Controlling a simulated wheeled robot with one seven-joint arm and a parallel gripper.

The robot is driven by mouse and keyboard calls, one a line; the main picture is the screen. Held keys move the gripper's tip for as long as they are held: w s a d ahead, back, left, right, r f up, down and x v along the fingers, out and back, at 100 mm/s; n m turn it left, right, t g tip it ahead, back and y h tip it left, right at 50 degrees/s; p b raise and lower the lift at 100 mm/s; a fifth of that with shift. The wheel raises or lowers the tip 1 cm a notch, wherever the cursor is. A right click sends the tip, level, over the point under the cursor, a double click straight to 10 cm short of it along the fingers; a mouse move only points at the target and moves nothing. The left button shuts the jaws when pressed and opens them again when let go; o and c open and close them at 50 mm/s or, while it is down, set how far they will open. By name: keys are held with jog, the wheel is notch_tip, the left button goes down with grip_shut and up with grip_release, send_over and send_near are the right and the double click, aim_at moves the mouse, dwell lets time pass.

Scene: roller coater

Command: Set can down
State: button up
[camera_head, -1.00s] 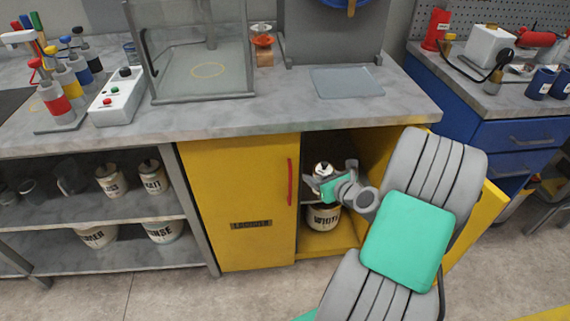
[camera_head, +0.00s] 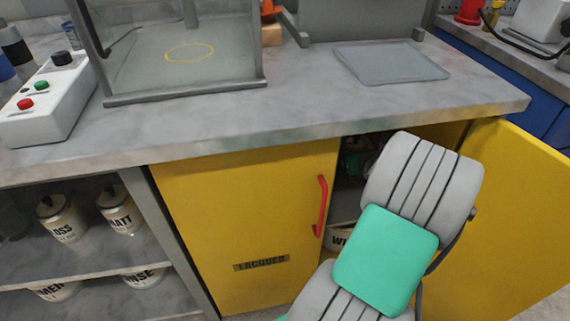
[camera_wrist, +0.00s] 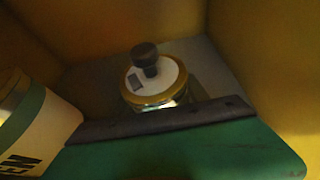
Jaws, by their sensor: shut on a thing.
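The can (camera_wrist: 155,88) with a white lid, gold rim and dark knob is in the middle of the wrist view, with yellow cupboard walls around it. My gripper (camera_wrist: 160,112) is shut on this can; its dark bar and green body cover the can's lower side. In the head view my gripper (camera_head: 356,160) is inside the open yellow cupboard, dim and mostly hidden behind my arm. The can cannot be made out there. Whether the can's base touches a surface is hidden.
A can with a green band (camera_wrist: 36,125) stands at the left in the wrist view. A can lettered "WH" (camera_head: 340,240) is lower in the cupboard. The left door (camera_head: 240,220) is shut, the right door (camera_head: 510,210) open. The grey worktop (camera_head: 310,100) overhangs the opening.

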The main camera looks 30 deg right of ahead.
jog(key=f+b, duration=0.2)
jog(key=f, duration=0.1)
jog(key=f+b, duration=0.2)
jog(key=f, duration=0.2)
jog(key=f+b, duration=0.1)
jog(key=f, duration=0.2)
jog(key=shift+w+d+f+b, duration=0.15)
jog(key=shift+w+d+b, duration=0.15)
jog(key=shift+b, duration=0.1)
jog(key=o, duration=1.6)
jog(key=shift+s+r+p, duration=0.15)
jog(key=shift+r+p, duration=0.1)
jog(key=shift+p, duration=0.05)
jog(key=p+v, duration=0.4)
jog(key=v, duration=0.7)
jog(key=shift+p, duration=0.35)
jog(key=shift+s+a, duration=0.2)
jog(key=shift+s, duration=0.1)
